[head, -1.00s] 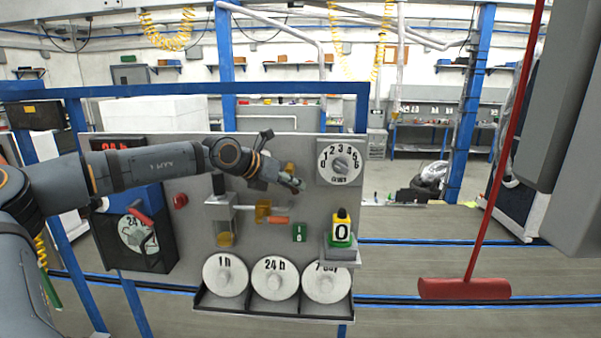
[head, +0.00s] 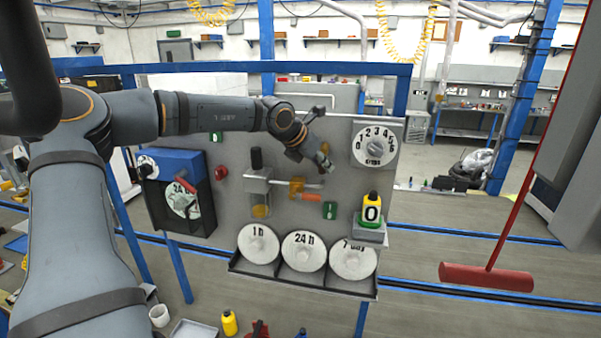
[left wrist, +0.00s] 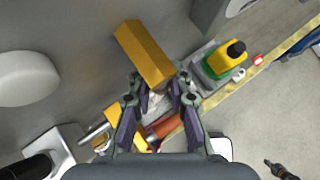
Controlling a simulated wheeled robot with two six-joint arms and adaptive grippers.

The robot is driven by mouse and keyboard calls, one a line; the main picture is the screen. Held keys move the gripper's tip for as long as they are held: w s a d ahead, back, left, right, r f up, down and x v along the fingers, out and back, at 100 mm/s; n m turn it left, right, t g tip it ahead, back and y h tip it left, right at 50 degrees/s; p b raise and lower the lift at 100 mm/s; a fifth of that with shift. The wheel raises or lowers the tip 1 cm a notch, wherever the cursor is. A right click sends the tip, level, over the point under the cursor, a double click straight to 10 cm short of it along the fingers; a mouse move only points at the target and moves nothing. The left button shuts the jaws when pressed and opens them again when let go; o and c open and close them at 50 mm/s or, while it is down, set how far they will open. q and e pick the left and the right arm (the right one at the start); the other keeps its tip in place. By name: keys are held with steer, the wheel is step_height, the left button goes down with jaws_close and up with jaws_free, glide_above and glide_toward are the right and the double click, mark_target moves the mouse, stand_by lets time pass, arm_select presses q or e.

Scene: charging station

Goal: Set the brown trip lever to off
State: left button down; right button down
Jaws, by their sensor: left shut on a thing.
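The brown trip lever shows in the left wrist view as an ochre-brown bar (left wrist: 143,48), with its lower end at the fingertips. In the head view it is mostly hidden behind the gripper. My left gripper (head: 326,164) is at the panel, just left of the numbered dial; its fingers (left wrist: 158,84) show in the wrist view and are shut on the lever's end. Whether the lever stands at on or off cannot be told. My right gripper is not in view.
The grey panel (head: 225,195) carries a numbered dial (head: 376,147), a yellow valve with an orange handle (head: 310,197), a green-and-yellow block marked 0 (head: 372,212) and round weights (head: 304,251) on a lower shelf.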

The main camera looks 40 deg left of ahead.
arm_select(q)
steer(key=shift+a, duration=0.2)
steer(key=c, duration=1.7)
jaws_free()
steer(key=o, duration=0.5)
steer(key=shift+s+a, duration=0.2)
steer(key=shift+a, duration=0.15)
steer(key=shift+d, duration=0.1)
steer(key=shift+r, duration=0.3)
steer(key=r, duration=0.9)
steer(key=shift+s+a+r, duration=0.2)
steer(key=shift+a, duration=0.1)
